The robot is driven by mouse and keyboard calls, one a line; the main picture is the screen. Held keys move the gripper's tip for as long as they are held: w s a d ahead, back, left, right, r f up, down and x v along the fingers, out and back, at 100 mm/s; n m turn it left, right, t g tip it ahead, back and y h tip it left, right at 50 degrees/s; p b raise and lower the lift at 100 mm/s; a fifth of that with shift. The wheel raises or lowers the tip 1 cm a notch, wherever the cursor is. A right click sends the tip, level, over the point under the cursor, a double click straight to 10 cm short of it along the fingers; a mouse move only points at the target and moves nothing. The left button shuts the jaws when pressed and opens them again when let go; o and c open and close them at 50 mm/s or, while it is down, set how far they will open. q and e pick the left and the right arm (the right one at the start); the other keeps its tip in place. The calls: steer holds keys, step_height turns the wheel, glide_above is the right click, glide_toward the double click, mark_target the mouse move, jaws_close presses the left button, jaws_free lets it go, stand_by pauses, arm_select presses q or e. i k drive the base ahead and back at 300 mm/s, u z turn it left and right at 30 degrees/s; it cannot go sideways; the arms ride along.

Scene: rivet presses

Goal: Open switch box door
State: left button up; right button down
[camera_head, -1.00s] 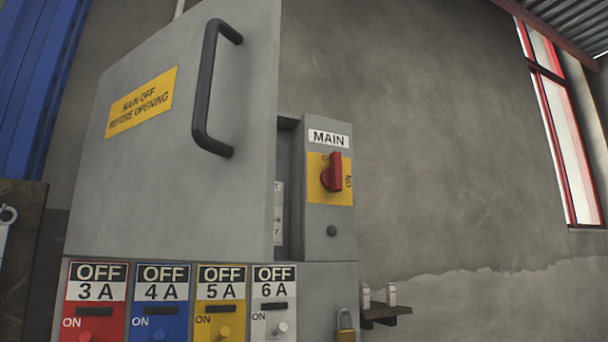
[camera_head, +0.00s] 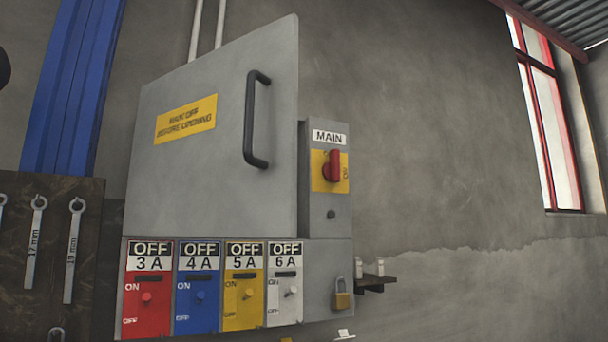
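The grey switch box door (camera_head: 215,170) fills the centre of the head view. It bears a yellow "main off before opening" label (camera_head: 186,119) and a black bar handle (camera_head: 253,120) near its right edge. The door stands partly open, its right edge swung out towards me and its left side nearer the box. The inside of the box is hidden behind it. To its right is the MAIN panel (camera_head: 318,222) with a red rotary switch (camera_head: 332,166) on a yellow plate, its knob upright. Neither of my grippers can be made out.
Below the door are several coloured OFF/ON switch panels (camera_head: 201,320) and a brass padlock (camera_head: 341,299). A small shelf (camera_head: 375,283) is on the wall at right. A board with wrenches (camera_head: 74,250) is at left. A dark shape at the left edge is unclear.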

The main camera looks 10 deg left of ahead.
mark_target(214, 155)
steer(key=u, duration=0.75)
steer(key=i, duration=0.4)
